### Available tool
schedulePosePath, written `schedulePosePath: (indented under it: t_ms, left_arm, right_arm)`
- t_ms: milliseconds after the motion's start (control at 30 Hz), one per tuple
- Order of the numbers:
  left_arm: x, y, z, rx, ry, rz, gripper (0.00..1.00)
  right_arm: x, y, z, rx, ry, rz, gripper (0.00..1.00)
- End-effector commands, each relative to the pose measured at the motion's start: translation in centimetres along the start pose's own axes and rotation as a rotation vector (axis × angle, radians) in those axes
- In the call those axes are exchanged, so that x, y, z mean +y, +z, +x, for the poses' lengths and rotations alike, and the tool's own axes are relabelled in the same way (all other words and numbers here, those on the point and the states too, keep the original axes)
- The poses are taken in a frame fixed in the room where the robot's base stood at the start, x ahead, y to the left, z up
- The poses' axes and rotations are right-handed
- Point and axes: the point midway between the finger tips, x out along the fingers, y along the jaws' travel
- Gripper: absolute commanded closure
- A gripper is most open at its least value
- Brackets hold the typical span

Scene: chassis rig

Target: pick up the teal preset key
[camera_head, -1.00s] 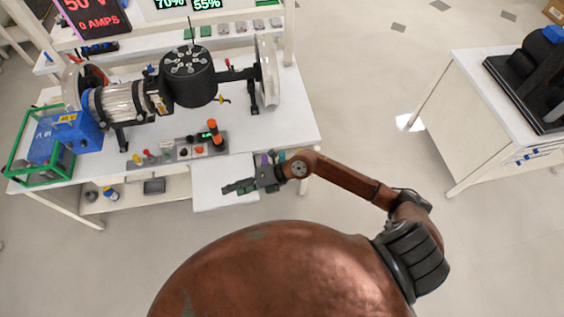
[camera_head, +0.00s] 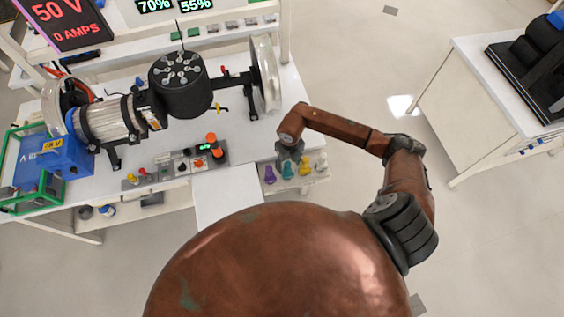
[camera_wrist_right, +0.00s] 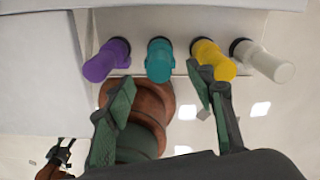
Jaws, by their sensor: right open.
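The teal preset key (camera_head: 288,171) stands in a row on a small pale shelf at the table's front right. The purple key (camera_head: 270,175) is to its left and the yellow key (camera_head: 304,168) to its right. In the right wrist view the teal key (camera_wrist_right: 159,60) is between and beyond the fingertips. My right gripper (camera_wrist_right: 162,92) is open and empty, apart from the key. In the head view the right gripper (camera_head: 289,155) is just behind the row, its fingers partly hidden. A dark, brown-jointed part, perhaps my left gripper (camera_wrist_right: 60,157), is small at the lower left there.
A white key (camera_head: 322,162) ends the row at the right. A control panel (camera_head: 178,166) with knobs and the motor rig (camera_head: 182,86) stand on the table to the left. Open floor lies to the right, before a second bench (camera_head: 500,90).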

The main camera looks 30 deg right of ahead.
Motion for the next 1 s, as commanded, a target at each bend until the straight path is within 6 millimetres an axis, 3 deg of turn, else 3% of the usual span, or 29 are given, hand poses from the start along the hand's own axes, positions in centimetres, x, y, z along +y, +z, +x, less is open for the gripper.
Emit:
schedulePosePath:
  t_ms: [167, 467, 700, 1000]
  left_arm:
    - [0.1, 1.1, -0.1, -0.013, 0.001, -0.003, 0.60]
    - [0.3, 3.7, -0.5, -0.046, 0.003, -0.009, 0.60]
    - [0.2, 2.4, -0.6, -0.030, 0.002, -0.006, 0.60]
    - [0.1, 1.1, -0.6, -0.012, 0.001, -0.004, 0.60]
  right_arm:
    - [-0.3, 0.0, 0.8, 0.004, -0.010, 0.003, 0.50]
    - [-0.2, 0.0, 4.0, 0.006, -0.008, 0.004, 0.50]
    - [-0.2, 0.1, 7.3, 0.003, -0.008, 0.003, 0.50]
    - [-0.2, 0.2, 7.8, 0.002, -0.009, 0.001, 0.50]
